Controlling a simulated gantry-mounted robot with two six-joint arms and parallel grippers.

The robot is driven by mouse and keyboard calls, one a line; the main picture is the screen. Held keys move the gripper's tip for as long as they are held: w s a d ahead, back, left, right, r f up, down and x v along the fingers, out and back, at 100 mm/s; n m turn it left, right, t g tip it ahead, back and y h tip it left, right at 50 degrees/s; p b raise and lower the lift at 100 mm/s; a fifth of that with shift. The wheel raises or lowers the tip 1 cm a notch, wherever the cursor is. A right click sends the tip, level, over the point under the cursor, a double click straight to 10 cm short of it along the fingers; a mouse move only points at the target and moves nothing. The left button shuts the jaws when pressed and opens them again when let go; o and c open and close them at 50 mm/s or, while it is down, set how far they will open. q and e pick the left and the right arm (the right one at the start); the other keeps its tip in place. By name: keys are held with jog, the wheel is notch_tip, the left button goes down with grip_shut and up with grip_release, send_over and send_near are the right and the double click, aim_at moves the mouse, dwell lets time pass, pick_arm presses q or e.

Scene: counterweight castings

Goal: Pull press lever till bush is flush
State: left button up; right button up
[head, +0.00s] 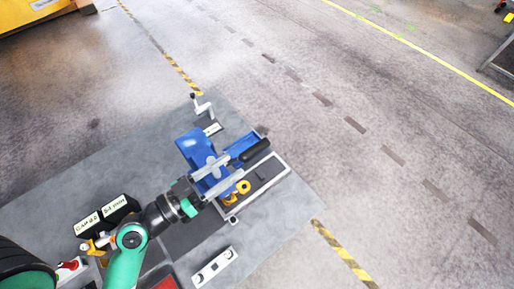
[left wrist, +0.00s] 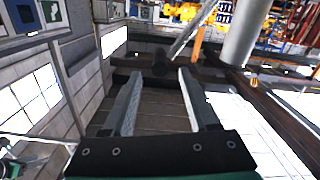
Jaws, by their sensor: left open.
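The blue press (head: 190,150) stands on the grey bench. Its lever has a black grip (head: 256,152). My left gripper (head: 250,160) is open, its two pale fingers reaching over the press toward the grip. My right gripper is out of view.
A pale-rimmed tray (head: 284,172) lies at the right of the press. A small white cranked fixture (head: 202,107) stands behind.

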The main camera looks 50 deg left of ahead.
aim_at(239, 160)
pick_arm(q)
jog(key=w, duration=0.3)
jog(key=shift+w+d+r, duration=0.1)
jog(key=shift+w+d, duration=0.1)
jog(key=shift+w, duration=0.2)
jog(key=w+p, duration=0.2)
jog(key=w, duration=0.2)
jog(key=shift+w+r, duration=0.1)
jog(key=shift+w, duration=0.55)
grip_shut()
jog(key=shift+f, duration=0.25)
